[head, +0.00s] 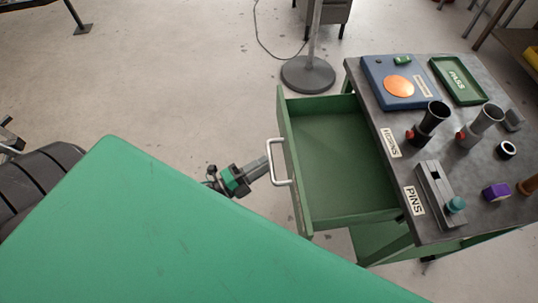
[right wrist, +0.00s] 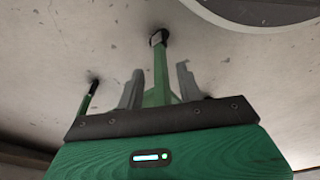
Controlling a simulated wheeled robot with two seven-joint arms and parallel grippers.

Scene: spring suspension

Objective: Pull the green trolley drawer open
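The green trolley drawer (head: 345,160) stands well out from the trolley on the right of the head view, and its empty inside shows. Its pale bar handle (head: 271,165) is on the drawer's left-facing front. My left gripper (head: 266,167) reaches the handle from the left, with its grey fingertips at the bar. From above I cannot tell whether they are closed around it. My right gripper (right wrist: 159,82) shows in the right wrist view with its two grey fingers apart. A green bar shows between them, with no visible contact.
The trolley top (head: 440,190) carries a blue board (head: 375,75), a green PASS tray (head: 458,80), cups and small parts. A round-based stand (head: 307,76) is behind the drawer. A large green surface (head: 170,220) fills the lower left.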

